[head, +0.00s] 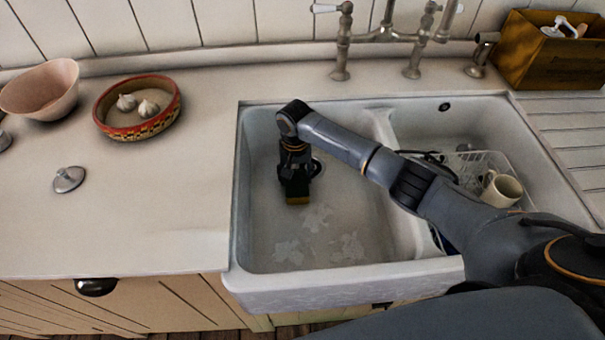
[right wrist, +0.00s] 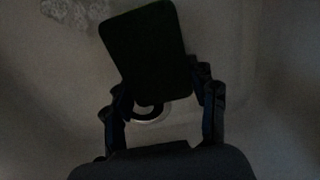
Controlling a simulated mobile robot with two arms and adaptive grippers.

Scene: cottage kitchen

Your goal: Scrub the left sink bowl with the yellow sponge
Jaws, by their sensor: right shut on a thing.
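My right gripper (head: 294,190) reaches down into the left sink bowl (head: 345,215). It is shut on the yellow sponge (head: 298,200), which shows as a small yellow edge below the fingers. In the right wrist view the sponge (right wrist: 147,55) is a dark block between the fingers of the gripper (right wrist: 162,95). The sponge is low in the bowl, but I cannot tell whether it touches the floor. Several pale dirt patches (head: 318,215) lie on the bowl floor, and a patch also shows in the right wrist view (right wrist: 85,12). My left gripper is out of view.
The divider (head: 388,150) separates the right bowl, which holds a dish rack (head: 478,165) and a cream mug (head: 502,189). A faucet (head: 385,35) stands behind. Left on the counter are a pink bowl (head: 40,88), a patterned bowl (head: 112,125) with garlic, and a metal plug (head: 68,179).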

